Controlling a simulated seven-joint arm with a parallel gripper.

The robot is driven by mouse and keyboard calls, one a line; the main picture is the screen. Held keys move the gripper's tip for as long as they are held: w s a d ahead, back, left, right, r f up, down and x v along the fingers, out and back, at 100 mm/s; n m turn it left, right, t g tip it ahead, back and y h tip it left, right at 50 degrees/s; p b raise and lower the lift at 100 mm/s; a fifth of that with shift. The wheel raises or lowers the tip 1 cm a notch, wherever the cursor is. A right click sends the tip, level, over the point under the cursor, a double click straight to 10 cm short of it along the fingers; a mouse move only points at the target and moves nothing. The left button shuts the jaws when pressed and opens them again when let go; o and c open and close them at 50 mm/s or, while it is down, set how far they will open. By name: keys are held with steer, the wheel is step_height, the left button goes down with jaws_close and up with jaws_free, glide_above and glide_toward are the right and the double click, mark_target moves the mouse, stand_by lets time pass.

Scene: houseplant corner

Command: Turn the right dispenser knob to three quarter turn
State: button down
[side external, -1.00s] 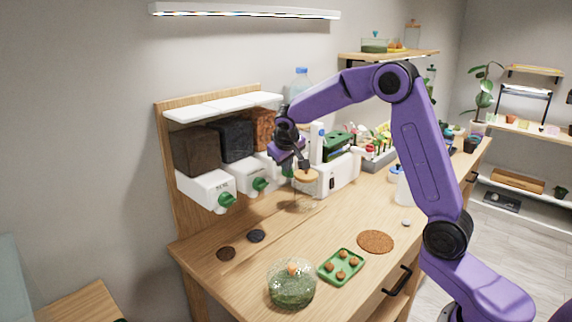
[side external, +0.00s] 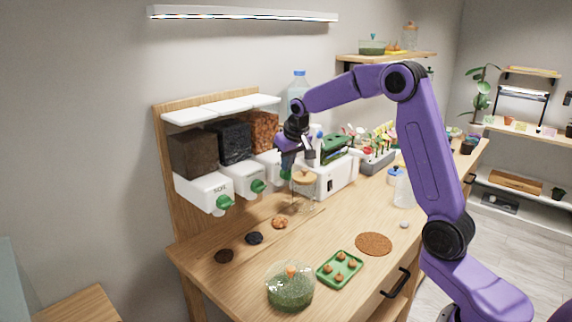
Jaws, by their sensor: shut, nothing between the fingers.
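The dispenser rack holds three white dispensers side by side, each with a green knob. The right dispenser (side external: 268,160) has an orange-brown filled hopper (side external: 264,130). Its green knob (side external: 286,173) shows only in part below my gripper (side external: 289,160); its exact angle is hard to tell. My gripper is shut and empty, pointing down at that knob; I cannot tell whether it touches. The middle knob (side external: 258,186) and left knob (side external: 225,202) are in clear view. A small orange-brown pile (side external: 279,222) lies on the table in front of the right dispenser.
A wooden-lidded glass jar (side external: 303,181) stands just right of the knob, near a white machine (side external: 335,178). Dark piles (side external: 254,238) lie in front of the other dispensers. A green tray (side external: 340,269) and a glass terrarium (side external: 290,288) stand at the front.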

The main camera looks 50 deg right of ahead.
steer(key=d+y, duration=0.1)
steer(key=y, duration=0.1)
steer(key=d+y, duration=0.1)
steer(key=shift+m+y, duration=0.4)
step_height(320, 180, down, 8)
steer(key=d+m+t+y, duration=0.1)
steer(key=d+m+y, duration=0.1)
steer(key=y, duration=0.9)
steer(key=shift+d+f+m+y, duration=0.2)
steer(key=shift+d+m+y, duration=0.1)
steer(key=shift+d+m, duration=0.1)
stand_by(0.7)
stand_by(1.4)
